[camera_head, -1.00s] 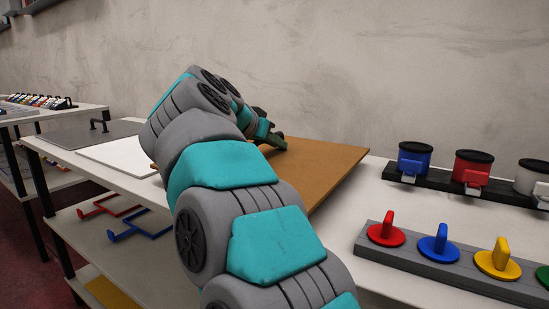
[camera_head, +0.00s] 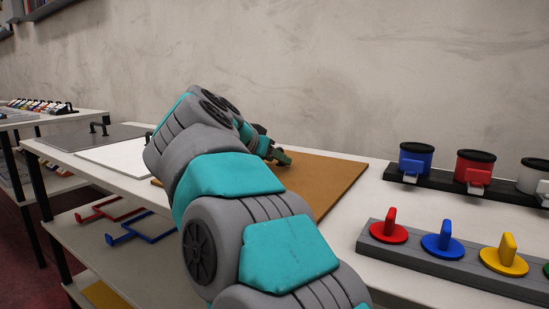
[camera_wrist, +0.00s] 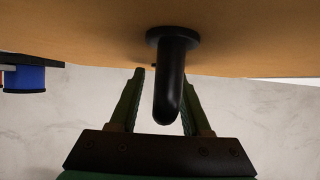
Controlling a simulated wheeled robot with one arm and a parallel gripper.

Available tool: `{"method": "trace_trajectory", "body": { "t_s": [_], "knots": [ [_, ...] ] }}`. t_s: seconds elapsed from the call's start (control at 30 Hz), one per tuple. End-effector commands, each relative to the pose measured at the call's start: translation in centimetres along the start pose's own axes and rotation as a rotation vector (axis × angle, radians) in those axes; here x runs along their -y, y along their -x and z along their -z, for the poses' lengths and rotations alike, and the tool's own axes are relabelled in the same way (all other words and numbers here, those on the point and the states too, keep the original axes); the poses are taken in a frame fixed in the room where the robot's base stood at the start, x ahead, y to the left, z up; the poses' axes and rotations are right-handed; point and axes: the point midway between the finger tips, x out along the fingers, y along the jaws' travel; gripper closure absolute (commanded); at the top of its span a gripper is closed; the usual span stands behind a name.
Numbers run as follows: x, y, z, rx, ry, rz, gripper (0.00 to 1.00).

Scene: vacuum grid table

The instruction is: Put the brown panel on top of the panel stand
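The brown panel (camera_head: 325,180) lies or hovers near level over the white tabletop (camera_head: 352,222); the head view does not show whether it touches. My arm hides its left part. In the wrist view the brown panel (camera_wrist: 95,28) fills the top, with its black handle (camera_wrist: 170,85) pointing toward the camera. My gripper (camera_head: 278,156) is at the panel's handle; in the wrist view its two fingers (camera_wrist: 162,72) stand apart on either side of the handle, with a gap at the left finger. I cannot clearly identify a separate panel stand.
White (camera_head: 115,155) and grey (camera_head: 75,134) panels lie to the left. Red (camera_head: 100,210) and blue (camera_head: 142,228) rod frames are on the lower shelf. At right are a rack of lidded cups (camera_head: 475,170) and a grey strip (camera_head: 460,268) of coloured knobs.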

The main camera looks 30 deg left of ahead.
Motion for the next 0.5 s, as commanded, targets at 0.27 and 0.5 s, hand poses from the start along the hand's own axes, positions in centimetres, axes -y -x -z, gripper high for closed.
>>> {"method": "trace_trajectory", "body": {
  "t_s": [0.27, 0.5],
  "knots": [
    [0.0, 0.0, 0.0, 0.0, 0.001, -0.001, 0.53],
    [0.0, 1.3, 0.3, 0.002, 0.002, 0.0, 0.53]
  ]
}}
